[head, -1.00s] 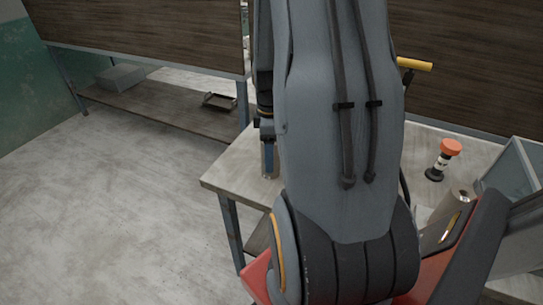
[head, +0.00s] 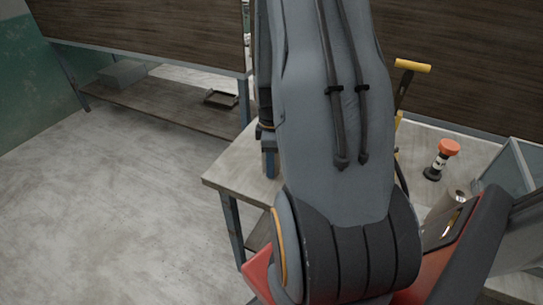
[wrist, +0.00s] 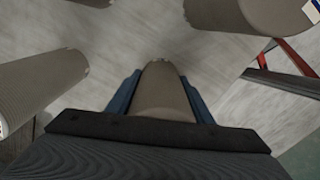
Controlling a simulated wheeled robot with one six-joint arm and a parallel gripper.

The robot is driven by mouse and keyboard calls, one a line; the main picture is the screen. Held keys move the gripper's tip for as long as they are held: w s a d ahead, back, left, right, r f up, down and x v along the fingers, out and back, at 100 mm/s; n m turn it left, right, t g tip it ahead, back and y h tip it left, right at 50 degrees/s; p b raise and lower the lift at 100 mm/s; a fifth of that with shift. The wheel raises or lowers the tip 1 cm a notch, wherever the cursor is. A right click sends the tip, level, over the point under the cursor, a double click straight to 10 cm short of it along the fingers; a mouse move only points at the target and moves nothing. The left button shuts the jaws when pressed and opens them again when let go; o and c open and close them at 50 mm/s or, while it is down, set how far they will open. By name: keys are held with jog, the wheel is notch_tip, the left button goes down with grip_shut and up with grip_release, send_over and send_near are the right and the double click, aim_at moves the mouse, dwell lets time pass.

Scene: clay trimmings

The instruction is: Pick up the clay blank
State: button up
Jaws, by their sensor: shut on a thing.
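The clay blank (wrist: 163,92) is a grey-tan cylinder. In the wrist view it lies between the two blue fingers of my gripper (wrist: 160,84), which are shut on it, one on each side. In the head view my gripper (head: 270,162) is over the near left part of the worktable (head: 232,170), mostly hidden behind my arm. The blank cannot be made out clearly there. I cannot tell whether it touches the tabletop.
More tan cylinders stand around in the wrist view, at the left (wrist: 38,88) and top right (wrist: 245,12). An orange-topped black item (head: 441,158) and a grey-walled bin (head: 510,165) are at the table's right. A yellow-handled tool (head: 411,67) rises behind my arm.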

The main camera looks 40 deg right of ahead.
jog(key=shift+c, duration=1.2)
jog(key=shift+r, duration=0.15)
notch_tip(320, 180, up, 10)
jog(key=shift+f+b, duration=0.1)
jog(key=shift+b, duration=1.1)
